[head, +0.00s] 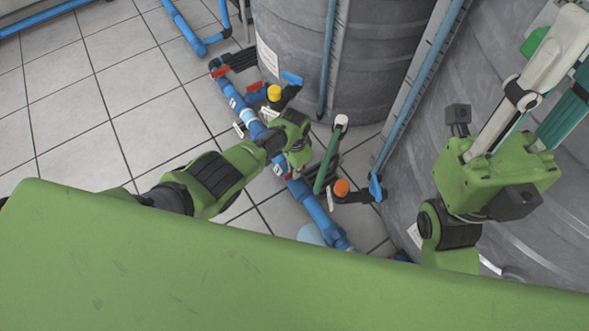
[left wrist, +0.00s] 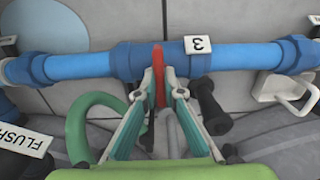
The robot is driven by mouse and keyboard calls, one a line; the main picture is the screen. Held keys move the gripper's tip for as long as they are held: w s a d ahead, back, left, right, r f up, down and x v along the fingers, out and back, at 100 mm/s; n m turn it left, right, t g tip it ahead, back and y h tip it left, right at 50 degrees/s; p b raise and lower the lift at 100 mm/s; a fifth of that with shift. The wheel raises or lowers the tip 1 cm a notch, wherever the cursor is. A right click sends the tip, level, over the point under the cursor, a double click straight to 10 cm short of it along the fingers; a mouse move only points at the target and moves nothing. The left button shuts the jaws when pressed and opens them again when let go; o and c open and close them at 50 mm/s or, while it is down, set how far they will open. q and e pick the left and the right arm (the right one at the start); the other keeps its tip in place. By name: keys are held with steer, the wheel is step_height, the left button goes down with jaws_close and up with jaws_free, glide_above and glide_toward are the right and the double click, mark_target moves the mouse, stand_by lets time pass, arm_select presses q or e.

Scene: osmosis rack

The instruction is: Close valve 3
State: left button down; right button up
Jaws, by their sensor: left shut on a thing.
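Valve 3 is on a blue pipe and has a white tag marked 3 (left wrist: 198,45). Its red handle (left wrist: 158,72) stands between the fingers of my left gripper (left wrist: 160,88) in the left wrist view. The gripper is shut on the handle, close against the pipe. In the head view my left gripper (head: 298,158) is over the blue pipe (head: 316,210), and its own body hides much of the valve. My right gripper (head: 552,85) is at the upper right of the head view, near the tank, with its fingertips cut off or unclear.
Large grey tanks (head: 360,50) stand behind the pipe. A yellow-capped fitting (head: 274,93), an orange-capped fitting (head: 341,188) and a green hose (head: 326,160) are close by. A tag reading FLUSH (left wrist: 22,138) is at left in the wrist view. Tiled floor (head: 125,90) at left is clear.

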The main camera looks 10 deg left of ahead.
arm_select(q)
steer(key=shift+s, duration=0.1)
stand_by(0.3)
steer(key=c, duration=2.1)
jaws_free()
steer(key=shift+c, duration=0.2)
steer(key=shift+r, duration=0.1)
step_height(320, 180, up, 12)
